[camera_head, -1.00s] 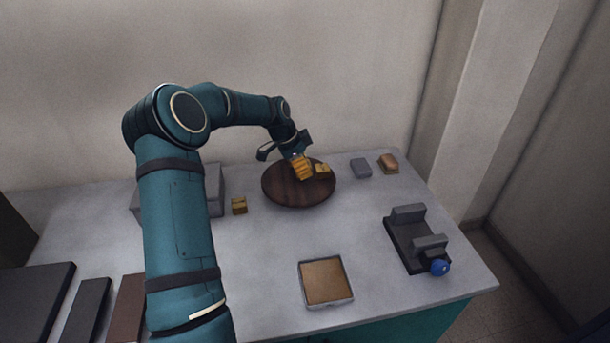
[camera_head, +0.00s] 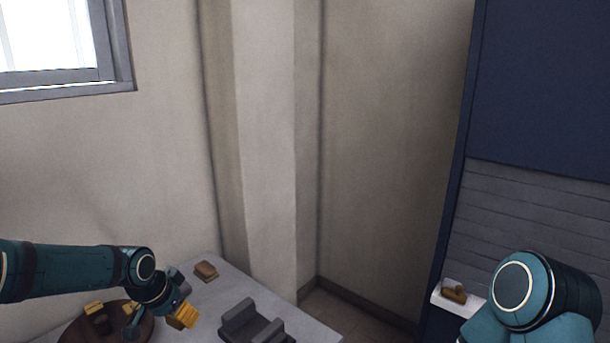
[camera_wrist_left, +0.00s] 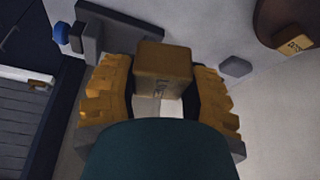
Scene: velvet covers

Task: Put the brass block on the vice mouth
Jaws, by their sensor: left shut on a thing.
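My left gripper (camera_head: 182,312) is shut on a brass block (camera_wrist_left: 163,66), which shows between the two yellow finger pads in the left wrist view. In the head view the pads hide most of the block. The grey vice (camera_head: 252,325) stands to the right of this gripper, cut by the bottom edge of the head view. In the wrist view part of the vice (camera_wrist_left: 128,30) shows at the upper left with its blue knob (camera_wrist_left: 61,37). The held block is apart from the vice. My right gripper is out of view.
A round wooden board (camera_head: 72,332) with another brass block (camera_head: 95,308) on it is at the lower left. A brown block (camera_head: 206,270) lies near the table's back edge. A small grey block (camera_wrist_left: 236,67) lies between board and vice. A white ledge (camera_head: 444,302) is at right.

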